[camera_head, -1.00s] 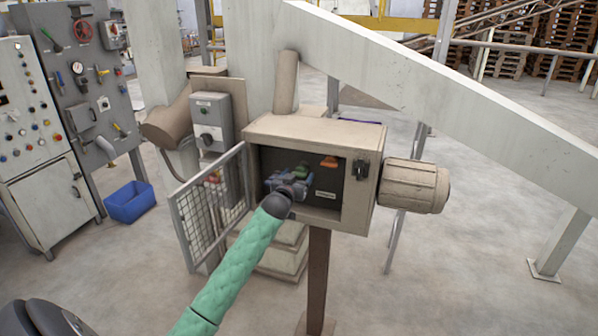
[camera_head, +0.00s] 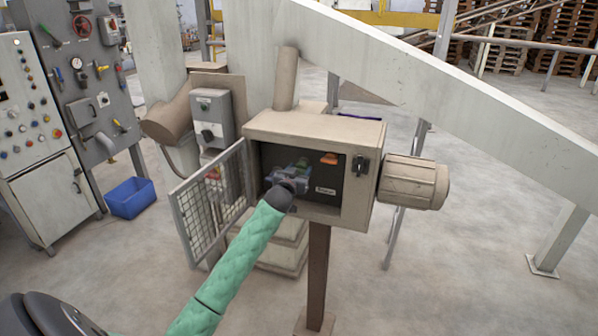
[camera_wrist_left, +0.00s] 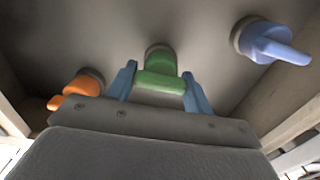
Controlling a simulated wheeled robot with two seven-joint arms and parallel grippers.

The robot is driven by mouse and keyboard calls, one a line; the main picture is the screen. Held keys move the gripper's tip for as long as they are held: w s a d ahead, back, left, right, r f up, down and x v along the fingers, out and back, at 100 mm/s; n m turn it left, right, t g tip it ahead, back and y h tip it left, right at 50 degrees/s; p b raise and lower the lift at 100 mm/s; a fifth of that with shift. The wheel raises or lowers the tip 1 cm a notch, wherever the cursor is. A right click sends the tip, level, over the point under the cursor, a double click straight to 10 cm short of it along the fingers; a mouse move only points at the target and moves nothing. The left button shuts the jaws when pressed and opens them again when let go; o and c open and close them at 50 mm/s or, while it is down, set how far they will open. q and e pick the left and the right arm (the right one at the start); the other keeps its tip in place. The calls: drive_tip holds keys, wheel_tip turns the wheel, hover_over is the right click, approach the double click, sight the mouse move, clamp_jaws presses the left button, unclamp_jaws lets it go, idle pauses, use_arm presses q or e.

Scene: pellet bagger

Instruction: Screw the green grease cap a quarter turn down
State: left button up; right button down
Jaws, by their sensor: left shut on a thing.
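The green grease cap (camera_wrist_left: 160,82) sits on a round green base on the back wall inside the open box. In the wrist view its wing bar lies level between the two blue fingers of my left gripper (camera_wrist_left: 160,86), which is shut on it. In the head view my left gripper (camera_head: 287,178) reaches into the box, and only a bit of the green cap (camera_head: 302,163) shows above it. My right gripper is not in view.
An orange cap (camera_wrist_left: 83,86) and a blue cap (camera_wrist_left: 268,43) sit either side of the green one. The box (camera_head: 300,126) has a mesh door (camera_head: 212,203) swung open at its left and a motor (camera_head: 413,184) at its right. The box walls are close around my gripper.

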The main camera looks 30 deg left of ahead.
use_arm(q)
drive_tip(key=shift+m, duration=0.7)
drive_tip(key=m+b, duration=0.1)
drive_tip(key=m, duration=0.6)
drive_tip(key=shift+d+m, duration=0.1)
drive_tip(key=shift+m, duration=0.3)
drive_tip(key=m, duration=0.6)
drive_tip(key=shift+f+m, duration=0.1)
drive_tip(key=shift+m, duration=1.1)
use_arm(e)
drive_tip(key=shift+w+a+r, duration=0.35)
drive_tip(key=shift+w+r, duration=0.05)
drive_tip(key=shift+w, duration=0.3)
use_arm(q)
drive_tip(key=shift+d+f, duration=0.1)
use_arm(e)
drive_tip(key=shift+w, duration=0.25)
